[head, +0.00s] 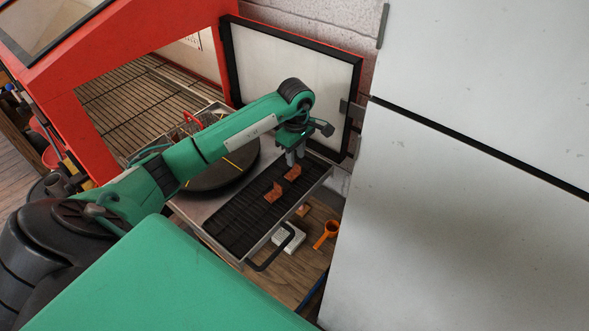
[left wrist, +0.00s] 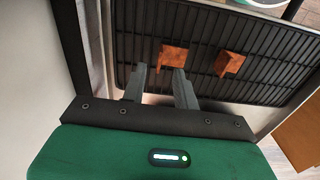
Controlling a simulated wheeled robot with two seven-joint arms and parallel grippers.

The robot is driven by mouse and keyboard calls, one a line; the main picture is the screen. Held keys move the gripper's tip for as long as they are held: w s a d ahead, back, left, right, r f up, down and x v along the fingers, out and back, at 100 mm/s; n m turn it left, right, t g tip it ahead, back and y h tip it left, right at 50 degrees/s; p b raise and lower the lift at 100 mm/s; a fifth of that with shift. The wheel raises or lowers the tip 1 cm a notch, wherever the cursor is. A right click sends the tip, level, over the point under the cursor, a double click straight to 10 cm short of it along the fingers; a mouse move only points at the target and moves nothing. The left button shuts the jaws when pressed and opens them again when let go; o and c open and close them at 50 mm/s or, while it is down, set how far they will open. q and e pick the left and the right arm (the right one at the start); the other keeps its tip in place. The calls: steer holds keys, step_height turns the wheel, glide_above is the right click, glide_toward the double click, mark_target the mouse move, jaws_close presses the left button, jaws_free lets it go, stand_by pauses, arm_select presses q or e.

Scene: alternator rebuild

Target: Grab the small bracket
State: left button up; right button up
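Two small copper-coloured brackets stand on the black ribbed mat (head: 240,228) of a metal tray. One bracket (head: 293,172) is just below my left gripper (head: 295,157); the other bracket (head: 274,193) is nearer the front of the tray. I cannot tell for sure which is the small one. In the left wrist view, one bracket (left wrist: 173,57) is just beyond the fingertips of my left gripper (left wrist: 158,73), and the other bracket (left wrist: 229,62) is to its right. The fingers are apart with nothing between them. My right gripper is not in view.
A dark round plate (head: 215,175) lies beside the mat. The tray has a black handle (head: 270,262). Below are a white perforated block (head: 288,238) and an orange cup-like part (head: 326,234). A red cabinet (head: 110,60) and its open door (head: 290,65) stand behind; a pale panel is at right.

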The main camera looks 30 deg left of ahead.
mark_target(296, 164)
arm_select(q)
step_height(296, 164, down, 3)
steer(key=shift+f+p, duration=0.1)
steer(key=shift+p, duration=0.7)
steer(key=shift+w+f, duration=0.1)
steer(key=shift+f, duration=0.25)
steer(key=shift+c, duration=0.4)
jaws_close()
steer(key=shift+r, duration=0.15)
